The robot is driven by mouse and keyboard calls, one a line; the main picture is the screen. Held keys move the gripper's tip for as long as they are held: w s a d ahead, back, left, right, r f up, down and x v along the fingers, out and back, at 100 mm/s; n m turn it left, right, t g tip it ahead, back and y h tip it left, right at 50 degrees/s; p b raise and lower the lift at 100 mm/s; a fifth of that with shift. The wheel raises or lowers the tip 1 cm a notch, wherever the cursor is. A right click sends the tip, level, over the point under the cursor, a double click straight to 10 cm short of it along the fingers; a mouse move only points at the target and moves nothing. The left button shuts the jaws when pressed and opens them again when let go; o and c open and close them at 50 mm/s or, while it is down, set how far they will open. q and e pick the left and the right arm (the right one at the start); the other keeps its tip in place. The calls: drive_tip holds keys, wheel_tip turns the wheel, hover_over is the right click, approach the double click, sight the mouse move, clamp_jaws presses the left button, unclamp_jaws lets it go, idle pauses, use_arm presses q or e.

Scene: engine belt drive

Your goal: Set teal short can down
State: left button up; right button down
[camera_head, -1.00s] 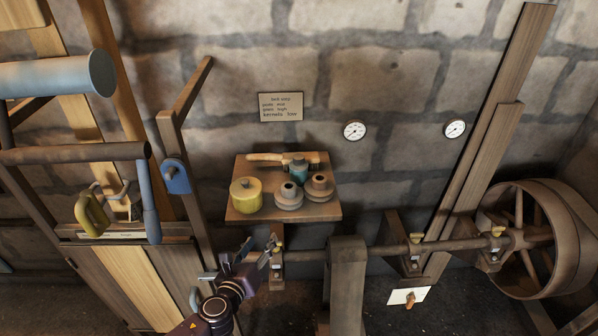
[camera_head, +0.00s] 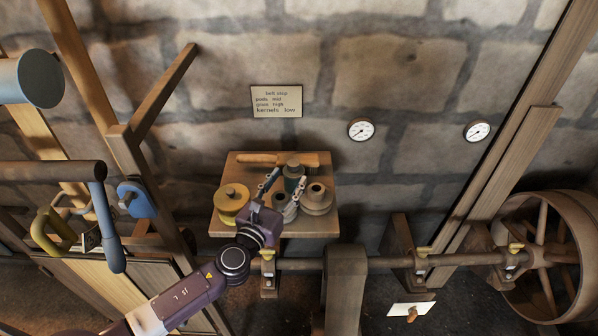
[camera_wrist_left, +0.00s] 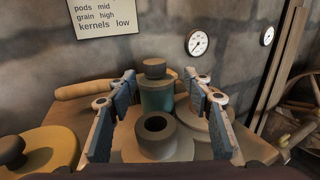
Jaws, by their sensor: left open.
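The teal short can (camera_head: 293,183) stands upright at the back of the small wooden shelf (camera_head: 328,229), with a brown-grey knobbed top. It also shows in the left wrist view (camera_wrist_left: 157,98). My left gripper (camera_head: 283,192) is over the shelf with its fingers spread. In the left wrist view the fingers (camera_wrist_left: 160,84) point towards the can, one on each side, with visible gaps; I cannot tell how far they reach past it. A grey hollow spool (camera_wrist_left: 154,139) stands in front of the can, between the fingers. My right gripper is not in view.
A yellow round can (camera_head: 230,203) stands left on the shelf, and a stepped spool (camera_head: 317,199) stands right. A wooden roller (camera_head: 256,160) lies along the back. A sign (camera_head: 276,101) hangs on the stone wall. A horizontal shaft (camera_head: 385,262) runs below the shelf.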

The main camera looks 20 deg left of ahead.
sight(291, 169)
use_arm(q)
drive_tip(key=shift+w+a+r+p, duration=0.1)
drive_tip(key=shift+w+r+p, duration=0.15)
drive_tip(key=shift+w, duration=0.4)
drive_tip(key=shift+w+r+p, duration=0.15)
drive_tip(key=shift+w+r, duration=0.1)
drive_tip(key=shift+w, duration=0.35)
drive_tip(key=w, duration=0.4)
drive_tip(key=shift+f, duration=0.25)
drive_tip(key=shift+s, duration=0.15)
drive_tip(key=shift+c, duration=0.2)
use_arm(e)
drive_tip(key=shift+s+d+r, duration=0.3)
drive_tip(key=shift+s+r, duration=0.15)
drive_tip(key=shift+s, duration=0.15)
use_arm(q)
drive_tip(key=c, duration=0.8)
clamp_jaws()
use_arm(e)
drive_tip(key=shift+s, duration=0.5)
